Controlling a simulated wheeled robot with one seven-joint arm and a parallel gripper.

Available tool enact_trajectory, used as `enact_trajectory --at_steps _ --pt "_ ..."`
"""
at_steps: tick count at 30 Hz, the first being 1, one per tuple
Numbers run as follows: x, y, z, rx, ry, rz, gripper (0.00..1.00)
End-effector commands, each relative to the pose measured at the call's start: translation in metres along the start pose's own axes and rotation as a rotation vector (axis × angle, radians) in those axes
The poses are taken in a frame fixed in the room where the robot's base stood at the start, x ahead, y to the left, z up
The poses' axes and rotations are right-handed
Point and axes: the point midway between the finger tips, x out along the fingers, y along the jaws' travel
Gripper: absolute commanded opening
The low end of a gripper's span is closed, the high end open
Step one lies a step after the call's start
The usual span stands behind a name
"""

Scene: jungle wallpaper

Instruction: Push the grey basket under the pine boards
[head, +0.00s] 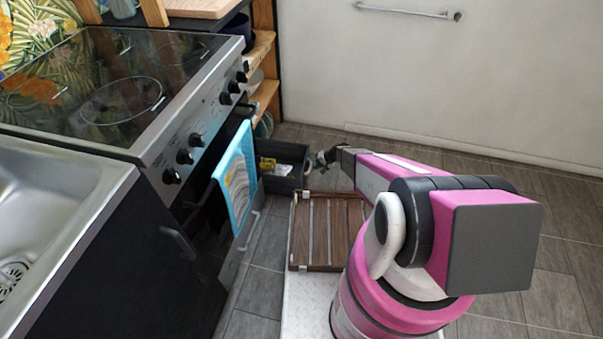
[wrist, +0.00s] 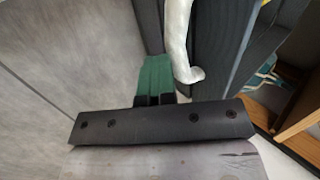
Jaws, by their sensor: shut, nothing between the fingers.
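The grey basket (head: 292,182) stands on the floor past the oven front in the head view, with a yellow item and pale items inside. Its dark wall (wrist: 222,50) and a whitish handle fill the upper middle of the wrist view. The pine boards (head: 263,94) form an open shelf unit beyond the stove; a board edge shows at the right of the wrist view (wrist: 302,113). My gripper (head: 319,160) is low, at the basket's right side. Its green fingertips (wrist: 156,62) are shut and empty, close beside the handle. I cannot tell whether they touch the basket.
A blue towel (head: 236,180) hangs on the oven handle (head: 248,107), left of the basket. A brown slatted wooden piece (head: 325,231) lies in front of my base. A white wall with a rail (head: 405,11) stands behind. The tiled floor at right (head: 560,240) is clear.

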Motion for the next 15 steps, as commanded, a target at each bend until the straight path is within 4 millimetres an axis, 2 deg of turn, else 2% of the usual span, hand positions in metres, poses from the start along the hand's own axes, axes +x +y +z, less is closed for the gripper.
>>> enact_trajectory --at_steps 15 --pt "0.0037 -0.0044 0.0001 -0.001 -0.001 -0.001 0.00"
